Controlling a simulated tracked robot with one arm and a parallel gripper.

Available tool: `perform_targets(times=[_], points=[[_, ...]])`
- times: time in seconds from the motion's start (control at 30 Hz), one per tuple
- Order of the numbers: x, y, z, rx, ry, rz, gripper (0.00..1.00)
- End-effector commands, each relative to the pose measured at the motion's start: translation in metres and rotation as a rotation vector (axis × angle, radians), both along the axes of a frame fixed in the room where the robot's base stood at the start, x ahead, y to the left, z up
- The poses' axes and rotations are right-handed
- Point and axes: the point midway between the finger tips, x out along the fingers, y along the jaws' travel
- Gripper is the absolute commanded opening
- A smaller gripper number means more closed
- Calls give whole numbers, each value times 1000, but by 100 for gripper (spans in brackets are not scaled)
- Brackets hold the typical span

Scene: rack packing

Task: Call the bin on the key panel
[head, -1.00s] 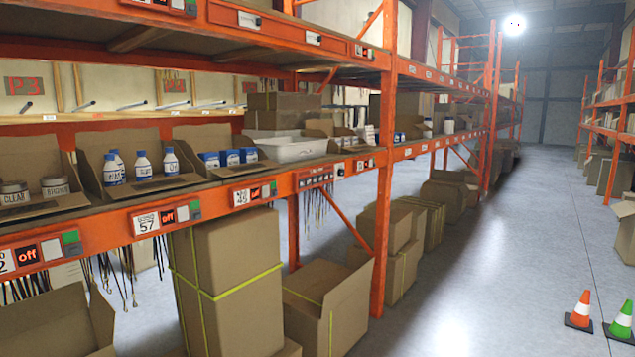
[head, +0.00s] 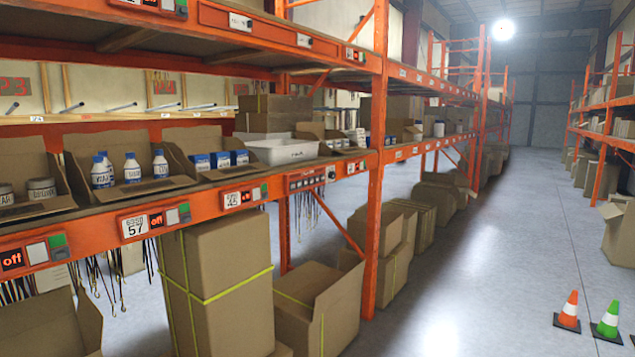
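A dark key panel (head: 312,180) with a row of small keys sits on the orange front beam of the middle shelf, left of the upright post. It is small and its markings cannot be read. A white bin (head: 283,151) stands on the shelf just above and left of the panel. My gripper is not in view.
The orange rack (head: 376,190) runs along the left. Small displays reading "off" (head: 156,220) line its beam below open boxes of bottles. Large cartons (head: 222,285) stand underneath. An orange cone (head: 568,311) and a green cone (head: 608,320) stand at right. The aisle floor (head: 480,260) is clear.

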Motion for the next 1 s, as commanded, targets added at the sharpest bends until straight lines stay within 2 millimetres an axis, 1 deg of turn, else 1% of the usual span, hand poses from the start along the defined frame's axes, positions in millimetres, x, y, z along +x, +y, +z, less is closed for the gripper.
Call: perform_targets(times=[0.33, 0.37, 0.4, 0.47, 0.5, 1.0], points=[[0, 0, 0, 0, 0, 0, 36], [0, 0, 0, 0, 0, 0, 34], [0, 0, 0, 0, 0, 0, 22], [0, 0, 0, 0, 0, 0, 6], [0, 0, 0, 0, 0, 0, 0], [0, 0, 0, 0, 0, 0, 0]])
